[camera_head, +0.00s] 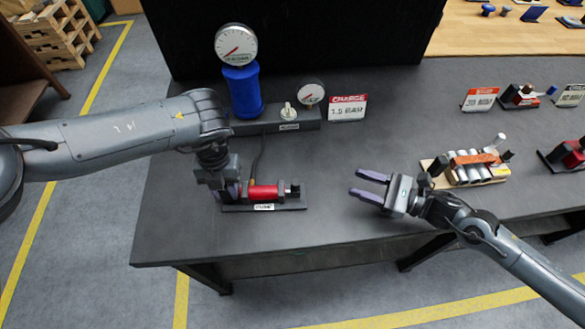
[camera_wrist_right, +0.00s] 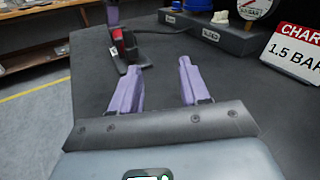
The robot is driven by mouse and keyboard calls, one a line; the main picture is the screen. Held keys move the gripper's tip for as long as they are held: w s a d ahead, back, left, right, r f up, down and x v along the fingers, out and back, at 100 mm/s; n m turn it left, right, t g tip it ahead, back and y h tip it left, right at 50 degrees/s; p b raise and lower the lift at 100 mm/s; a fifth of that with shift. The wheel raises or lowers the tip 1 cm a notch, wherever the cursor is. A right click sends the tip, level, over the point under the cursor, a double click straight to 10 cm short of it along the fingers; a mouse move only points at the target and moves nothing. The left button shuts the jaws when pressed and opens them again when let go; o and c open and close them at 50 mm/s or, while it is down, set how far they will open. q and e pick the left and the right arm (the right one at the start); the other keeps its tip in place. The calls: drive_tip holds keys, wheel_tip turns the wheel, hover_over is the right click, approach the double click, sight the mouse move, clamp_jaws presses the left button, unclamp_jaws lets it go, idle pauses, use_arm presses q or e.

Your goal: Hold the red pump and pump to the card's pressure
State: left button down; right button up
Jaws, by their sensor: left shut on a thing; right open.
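The red pump (camera_head: 264,192) lies on a dark base with a white label, on the dark table in the head view. It has a black end piece on its right side. My left gripper (camera_head: 229,190) is shut at the pump's left end. In the right wrist view the pump (camera_wrist_right: 118,42) shows at the upper left. The card (camera_head: 347,108) reads "CHARGE 1.5 BAR"; it also shows in the right wrist view (camera_wrist_right: 295,50). My right gripper (camera_head: 370,188) is open and empty, right of the pump. A large gauge (camera_head: 236,44) stands on a blue cylinder (camera_head: 243,90).
A smaller gauge (camera_head: 311,94) and a pale knob (camera_head: 288,111) sit on a dark block (camera_head: 305,122) behind the pump. A wooden board (camera_head: 475,172) with grey cylinders stands right of my right gripper. The table between pump and right gripper is clear.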

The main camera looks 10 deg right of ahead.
sight(299, 184)
drive_tip(key=a+t, duration=0.1)
drive_tip(key=a+r+m+t+h, duration=0.1)
drive_tip(key=a, duration=0.1)
drive_tip(key=a+r+m+t+h, duration=0.1)
drive_tip(key=shift+s+a+r+t, duration=0.1)
drive_tip(key=shift+s+a+t, duration=0.15)
drive_tip(key=shift+s+t, duration=0.15)
drive_tip(key=s+a+m, duration=0.2)
drive_tip(key=s, duration=0.1)
drive_tip(key=s+a+m+t+h, duration=0.1)
drive_tip(key=s+a, duration=0.1)
drive_tip(key=shift+s+f, duration=0.15)
drive_tip(key=shift+f, duration=0.25)
drive_tip(key=shift+a+f, duration=0.2)
drive_tip(key=shift+f, duration=0.05)
drive_tip(key=shift+w+a, duration=0.25)
drive_tip(key=x, duration=1)
drive_tip(key=shift+w+a+f, duration=0.15)
drive_tip(key=shift+w+a, duration=0.1)
drive_tip(key=shift+c, duration=0.3)
clamp_jaws()
